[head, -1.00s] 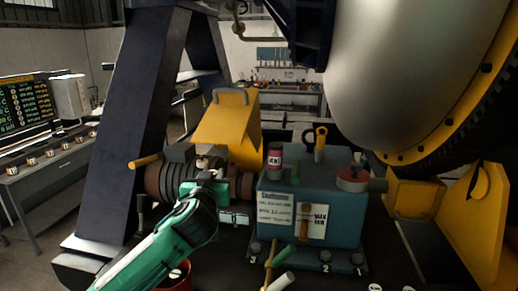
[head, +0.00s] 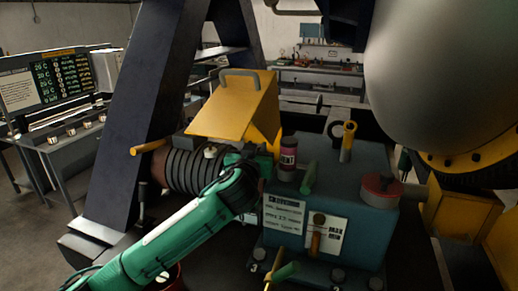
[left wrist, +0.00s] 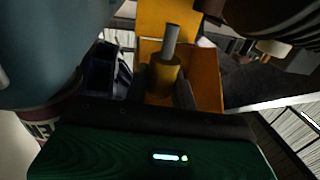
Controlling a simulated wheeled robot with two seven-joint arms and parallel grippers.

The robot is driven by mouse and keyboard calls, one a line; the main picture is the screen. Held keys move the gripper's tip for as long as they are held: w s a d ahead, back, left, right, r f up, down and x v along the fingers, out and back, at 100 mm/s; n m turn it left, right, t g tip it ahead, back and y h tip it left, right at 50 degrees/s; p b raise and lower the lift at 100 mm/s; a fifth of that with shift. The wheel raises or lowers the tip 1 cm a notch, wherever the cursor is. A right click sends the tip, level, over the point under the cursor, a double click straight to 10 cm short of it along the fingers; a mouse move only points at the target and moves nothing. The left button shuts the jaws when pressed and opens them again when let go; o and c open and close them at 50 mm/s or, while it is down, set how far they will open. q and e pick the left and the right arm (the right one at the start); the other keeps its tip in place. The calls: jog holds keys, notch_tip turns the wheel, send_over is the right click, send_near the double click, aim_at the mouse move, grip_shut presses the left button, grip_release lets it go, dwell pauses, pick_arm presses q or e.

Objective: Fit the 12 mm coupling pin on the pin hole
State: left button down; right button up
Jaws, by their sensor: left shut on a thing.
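The coupling pin, a brass body with a grey tip, shows in the left wrist view (left wrist: 166,72). My left gripper (left wrist: 163,88) is shut on its brass body, and the grey tip sticks out beyond the fingers. In the head view my left gripper (head: 262,163) is between the ribbed motor (head: 190,170) and the blue-grey box (head: 345,190), below the raised yellow guard (head: 235,105). The pin is hidden there behind my gripper and arm. I cannot make out the pin hole in either view. My right gripper is not in view.
A green handle (head: 308,178), a yellow-handled part (head: 347,142) and a red-capped fitting (head: 381,186) also stand on the box. The big grey drum (head: 440,70) hangs at the right.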

pick_arm(q)
jog(key=shift+w+a+r, duration=0.15)
jog(key=shift+w+a, duration=0.25)
jog(key=shift+w, duration=0.25)
jog(key=w+a+p, duration=0.1)
jog(key=w+a, duration=0.1)
jog(key=w, duration=0.5)
jog(key=shift+w, duration=0.3)
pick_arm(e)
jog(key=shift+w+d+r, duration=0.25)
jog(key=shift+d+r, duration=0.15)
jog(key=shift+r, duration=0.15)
pick_arm(q)
jog(key=shift+a, duration=0.1)
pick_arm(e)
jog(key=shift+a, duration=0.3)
pick_arm(q)
jog(key=shift+s, duration=0.1)
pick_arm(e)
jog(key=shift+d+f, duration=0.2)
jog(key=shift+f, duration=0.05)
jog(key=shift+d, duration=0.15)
pick_arm(q)
jog(key=shift+b, duration=0.5)
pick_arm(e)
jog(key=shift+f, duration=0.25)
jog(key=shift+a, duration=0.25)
